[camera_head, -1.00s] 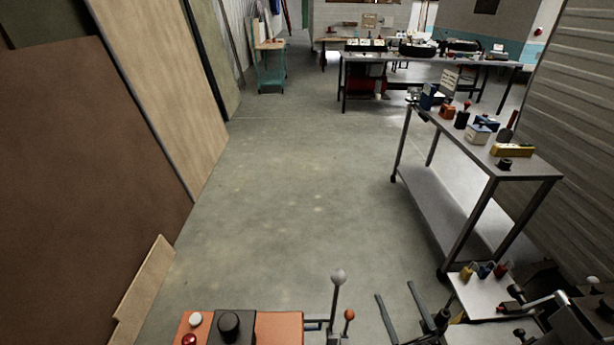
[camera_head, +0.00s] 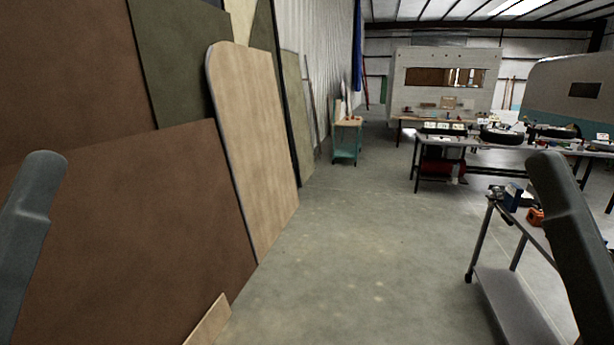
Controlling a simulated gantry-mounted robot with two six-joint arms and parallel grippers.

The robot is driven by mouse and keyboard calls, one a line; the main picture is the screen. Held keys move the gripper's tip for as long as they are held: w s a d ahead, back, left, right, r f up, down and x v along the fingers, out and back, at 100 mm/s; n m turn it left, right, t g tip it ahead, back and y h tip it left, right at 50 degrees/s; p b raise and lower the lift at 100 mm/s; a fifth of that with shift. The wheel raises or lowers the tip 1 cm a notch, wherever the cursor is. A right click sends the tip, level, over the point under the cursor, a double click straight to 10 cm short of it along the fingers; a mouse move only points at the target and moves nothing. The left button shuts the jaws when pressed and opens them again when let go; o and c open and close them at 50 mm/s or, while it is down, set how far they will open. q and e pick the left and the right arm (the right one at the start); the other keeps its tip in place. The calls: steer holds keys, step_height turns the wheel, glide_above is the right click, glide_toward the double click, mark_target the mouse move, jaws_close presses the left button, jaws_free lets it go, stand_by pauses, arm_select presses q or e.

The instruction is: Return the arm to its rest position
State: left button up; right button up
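Neither of my grippers shows in the current head view. A dark grey rounded bar stands at the left edge and another at the right edge. They look like parts of my own arms, but no fingertips are visible on them. What my grippers hold, if anything, is hidden.
Large brown (camera_head: 130,240) and tan (camera_head: 255,140) panels lean along the left. A grey metal table (camera_head: 505,290) stands at the right, partly behind the right bar. A long workbench (camera_head: 480,146) and a teal cart (camera_head: 345,142) stand farther back. The concrete floor (camera_head: 345,260) between is clear.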

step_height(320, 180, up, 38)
steer(key=p, duration=3.6)
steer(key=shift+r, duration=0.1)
